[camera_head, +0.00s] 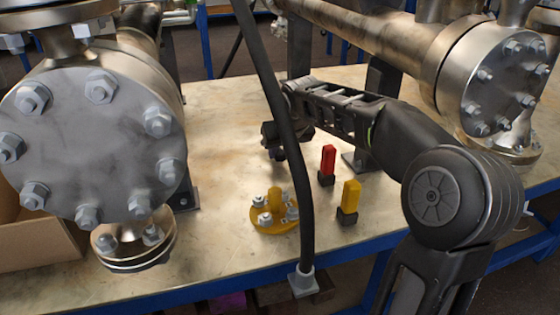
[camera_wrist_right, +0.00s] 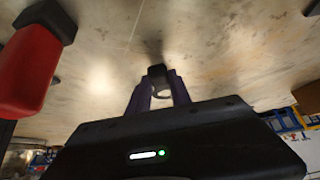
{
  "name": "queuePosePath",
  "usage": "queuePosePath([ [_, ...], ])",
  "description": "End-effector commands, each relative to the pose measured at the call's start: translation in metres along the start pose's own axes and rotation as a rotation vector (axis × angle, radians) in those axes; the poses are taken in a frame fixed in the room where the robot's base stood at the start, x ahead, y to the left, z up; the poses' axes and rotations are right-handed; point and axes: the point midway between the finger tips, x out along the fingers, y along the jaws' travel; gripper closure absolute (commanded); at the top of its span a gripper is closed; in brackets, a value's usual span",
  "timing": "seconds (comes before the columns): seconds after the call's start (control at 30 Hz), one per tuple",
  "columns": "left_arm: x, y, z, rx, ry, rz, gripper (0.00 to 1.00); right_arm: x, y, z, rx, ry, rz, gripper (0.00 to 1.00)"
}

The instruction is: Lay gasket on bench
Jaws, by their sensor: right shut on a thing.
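I cannot make out a gasket for certain in either view. My right gripper (camera_head: 277,143) is low over the middle of the bench (camera_head: 222,125), partly behind a black hose. In the right wrist view, its fingers (camera_wrist_right: 160,92) are shut on a small piece with a dark block-like end (camera_wrist_right: 157,71) and a grey part between the fingers. The fingers hide most of this piece, and I cannot tell whether it touches the bench. My left gripper is not in view.
A yellow disc (camera_head: 262,222) carrying several bolts lies nearby. A red block (camera_head: 328,160) and a yellow block (camera_head: 350,196) stand on dark bases to the right. The black hose (camera_head: 277,95) crosses in front. Flanged vessels stand left (camera_head: 90,140) and right (camera_head: 480,70).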

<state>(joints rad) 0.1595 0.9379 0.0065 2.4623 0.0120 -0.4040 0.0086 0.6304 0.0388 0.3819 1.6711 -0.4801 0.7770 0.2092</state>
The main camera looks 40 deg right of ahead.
Motion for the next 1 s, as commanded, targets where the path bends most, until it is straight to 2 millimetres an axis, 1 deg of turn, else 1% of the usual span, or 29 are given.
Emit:
queuePosePath([
  [0.03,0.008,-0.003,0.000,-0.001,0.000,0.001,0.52,0.011,0.001,0.008,0.001,-0.002,0.001,1.00],
  [0.13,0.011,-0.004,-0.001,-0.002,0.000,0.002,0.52,0.019,0.000,0.012,0.001,0.000,0.000,1.00],
  [0.43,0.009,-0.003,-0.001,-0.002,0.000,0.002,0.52,0.018,0.000,0.012,0.000,0.001,0.000,1.00],
  [0.8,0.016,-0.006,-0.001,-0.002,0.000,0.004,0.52,0.030,0.000,0.021,0.001,-0.004,0.000,1.00],
  [0.97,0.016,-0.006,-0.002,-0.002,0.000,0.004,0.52,0.032,0.000,0.023,0.001,-0.010,0.000,1.00],
  [1.0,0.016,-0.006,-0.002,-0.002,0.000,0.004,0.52,0.033,0.000,0.024,0.001,-0.012,0.000,0.72],
])
